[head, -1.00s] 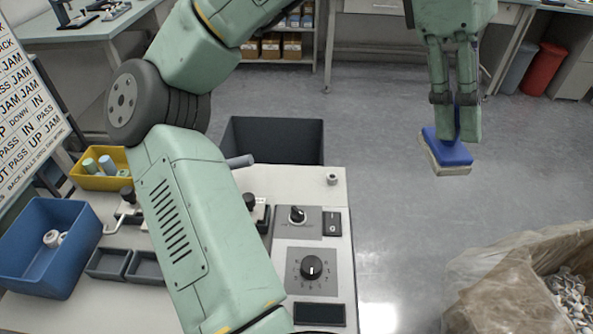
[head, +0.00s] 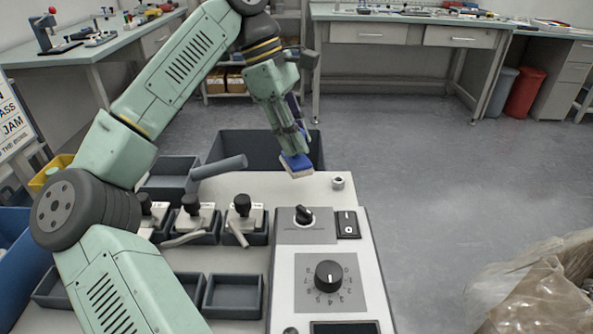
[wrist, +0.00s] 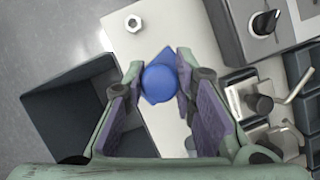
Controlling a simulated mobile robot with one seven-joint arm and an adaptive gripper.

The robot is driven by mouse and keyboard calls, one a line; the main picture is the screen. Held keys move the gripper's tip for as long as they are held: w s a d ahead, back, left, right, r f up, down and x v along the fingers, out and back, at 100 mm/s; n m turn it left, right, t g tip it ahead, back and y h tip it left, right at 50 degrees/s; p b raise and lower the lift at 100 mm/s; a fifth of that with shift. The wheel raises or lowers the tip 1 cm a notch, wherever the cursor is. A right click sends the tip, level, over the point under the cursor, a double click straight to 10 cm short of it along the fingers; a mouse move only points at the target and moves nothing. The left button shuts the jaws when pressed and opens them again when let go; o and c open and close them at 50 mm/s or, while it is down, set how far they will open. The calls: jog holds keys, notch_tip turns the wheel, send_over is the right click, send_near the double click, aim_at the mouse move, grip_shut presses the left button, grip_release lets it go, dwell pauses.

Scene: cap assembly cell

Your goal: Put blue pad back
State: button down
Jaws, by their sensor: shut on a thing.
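The blue pad (head: 296,161) has a blue top and a pale underside. My gripper (head: 291,150) is shut on it and holds it near the far edge of the white bench top (head: 318,190), in front of the dark bin. In the wrist view the blue pad (wrist: 160,84) shows as a round blue knob with blue corners, between the two fingertips of my gripper (wrist: 158,80). The white bench top lies beneath it. I cannot tell whether the pad touches the surface.
A dark open bin (head: 225,146) stands beyond the bench edge. A hex nut (head: 338,182) lies right of the pad. Control knobs (head: 328,277) and clamps with black handles (head: 243,206) stand nearer. A clear plastic bag (head: 540,290) is at the lower right.

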aim_at(296, 157)
jog(key=shift+f, duration=2.6)
jog(key=shift+s+f, duration=0.1)
jog(key=shift+f, duration=0.15)
jog(key=c, duration=1.3)
grip_release()
jog(key=shift+r, duration=0.35)
jog(key=p+v, duration=0.1)
jog(key=v, duration=1.1)
jog(key=shift+f, duration=0.1)
